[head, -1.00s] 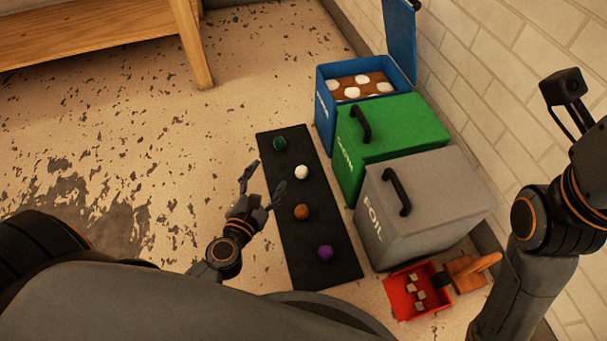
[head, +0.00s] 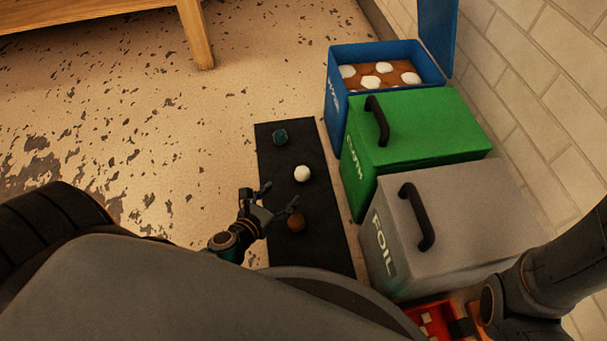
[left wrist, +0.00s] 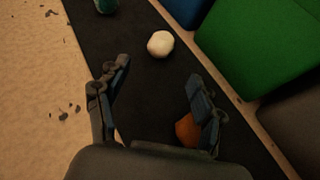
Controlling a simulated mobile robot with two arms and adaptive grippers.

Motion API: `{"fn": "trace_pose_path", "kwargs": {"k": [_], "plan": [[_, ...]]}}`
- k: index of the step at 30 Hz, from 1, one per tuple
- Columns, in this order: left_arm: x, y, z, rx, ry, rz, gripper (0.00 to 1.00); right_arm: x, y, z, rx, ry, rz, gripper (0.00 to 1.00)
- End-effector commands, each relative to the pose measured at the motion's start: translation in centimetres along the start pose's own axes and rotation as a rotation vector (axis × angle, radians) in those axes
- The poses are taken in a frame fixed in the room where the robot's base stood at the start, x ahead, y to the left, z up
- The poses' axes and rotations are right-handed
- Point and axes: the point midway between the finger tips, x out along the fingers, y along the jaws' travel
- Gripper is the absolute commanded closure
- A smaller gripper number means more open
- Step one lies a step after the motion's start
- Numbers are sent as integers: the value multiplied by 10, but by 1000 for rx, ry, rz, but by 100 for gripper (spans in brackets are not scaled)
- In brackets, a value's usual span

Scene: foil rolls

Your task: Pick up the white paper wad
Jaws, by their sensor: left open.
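The white paper wad (head: 302,173) lies on the black mat (head: 318,240), between a dark green wad (head: 280,137) and a brown wad (head: 296,222). In the left wrist view the white wad (left wrist: 160,44) is just beyond the fingertips, clear of both. My left gripper (head: 280,196) is open and empty over the mat, on the near side of the white wad. In the left wrist view the brown wad (left wrist: 187,130) is partly hidden behind the right finger. My right gripper is out of view.
Right of the mat stand an open blue bin (head: 333,110) holding white pieces, a closed green bin (head: 420,130) and a closed grey FOIL bin (head: 450,215). A red tray (head: 412,312) sits low at right. A wooden bench leg (head: 196,35) stands at the back.

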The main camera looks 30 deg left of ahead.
Motion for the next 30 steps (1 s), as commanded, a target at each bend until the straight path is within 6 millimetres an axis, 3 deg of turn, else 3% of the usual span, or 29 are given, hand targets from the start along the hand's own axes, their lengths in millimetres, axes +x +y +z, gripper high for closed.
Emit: {"fn": "trace_pose_path", "kwargs": {"k": [9, 17, 24, 30], "plan": [[61, 0, -1, 3, -4, 0, 33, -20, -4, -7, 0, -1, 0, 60], [80, 1, 0, 3, -2, 1, 33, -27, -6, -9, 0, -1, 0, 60], [116, 1, -2, 4, -4, 1, 33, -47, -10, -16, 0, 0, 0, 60], [130, 0, 1, 3, -1, 1, 33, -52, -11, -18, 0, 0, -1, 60]]}}
